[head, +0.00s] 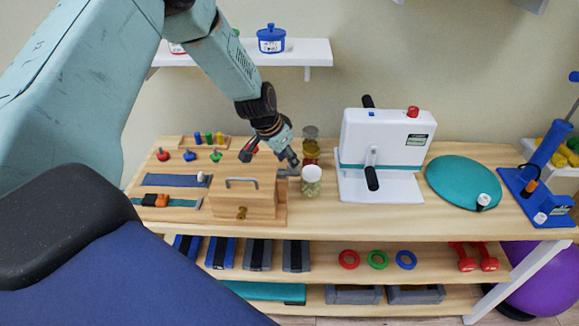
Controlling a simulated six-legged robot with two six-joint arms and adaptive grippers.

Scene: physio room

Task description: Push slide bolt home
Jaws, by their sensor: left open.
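A wooden box (246,192) stands on the left half of the bench, with a grey bar handle (241,182) and a brass latch (241,212). A small grey metal piece (287,172) shows at its upper right edge; it may be the slide bolt, but it is too small to tell how far it is slid. My left gripper (289,159) is open, pointing down just above this piece, close to the box's right edge. I cannot tell whether it touches. It partly hides the area behind. My right gripper is out of view.
A jar with a pale lid (311,181) stands close to the right of my left gripper, with more jars behind. A white device (383,150) stands further right, then a teal disc (463,183). A board with a blue strip (170,180) lies left of the box.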

